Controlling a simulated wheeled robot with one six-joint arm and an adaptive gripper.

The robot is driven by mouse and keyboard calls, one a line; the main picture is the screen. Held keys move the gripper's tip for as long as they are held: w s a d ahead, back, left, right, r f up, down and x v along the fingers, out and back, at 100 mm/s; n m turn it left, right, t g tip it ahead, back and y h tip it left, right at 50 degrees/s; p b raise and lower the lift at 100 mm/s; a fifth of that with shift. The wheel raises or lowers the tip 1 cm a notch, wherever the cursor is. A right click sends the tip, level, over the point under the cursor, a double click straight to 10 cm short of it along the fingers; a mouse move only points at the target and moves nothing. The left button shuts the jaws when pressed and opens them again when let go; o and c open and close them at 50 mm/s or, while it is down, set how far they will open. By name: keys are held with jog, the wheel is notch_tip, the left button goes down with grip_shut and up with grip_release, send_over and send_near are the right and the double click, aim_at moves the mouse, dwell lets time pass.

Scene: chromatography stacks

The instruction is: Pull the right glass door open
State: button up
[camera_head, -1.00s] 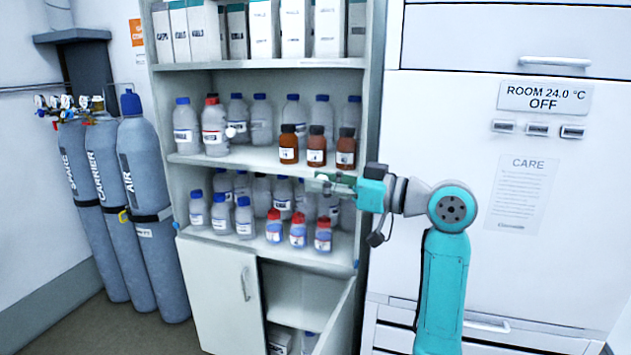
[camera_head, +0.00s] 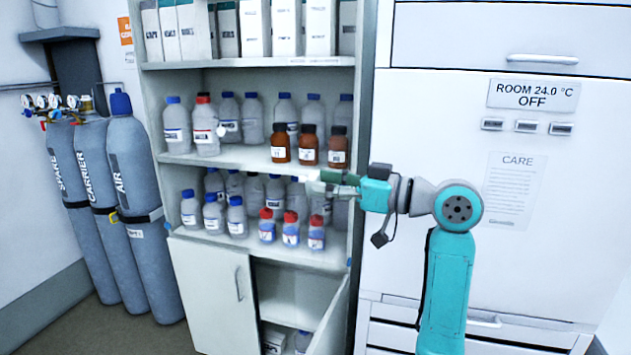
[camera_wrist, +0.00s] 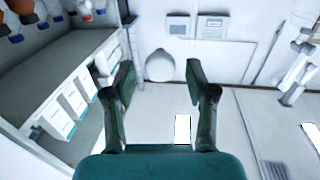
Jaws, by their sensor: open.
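A shelf cabinet (camera_head: 362,140) stands in the middle of the head view. A small pale round knob (camera_head: 221,130) shows in front of its upper bottles. The glass itself is too clear for me to make out the right door's edges or angle. My gripper (camera_head: 318,183) is at the cabinet's right part, below the brown bottles. In the wrist view my gripper (camera_wrist: 158,80) is open, fingers apart. A pale rounded knob-like thing (camera_wrist: 160,65) shows between the fingertips. I cannot tell whether it is the right door's knob or touches a finger.
Several bottles and brown bottles (camera_head: 308,145) stand on the shelves. The lower right cupboard door (camera_head: 333,320) stands ajar; the lower left door (camera_head: 215,295) is shut. Gas cylinders (camera_head: 140,200) stand at left. A large white unit (camera_head: 420,130) stands right of the cabinet.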

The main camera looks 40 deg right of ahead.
jog(key=v, duration=1)
jog(key=shift+a, duration=0.1)
jog(key=shift+f, duration=0.1)
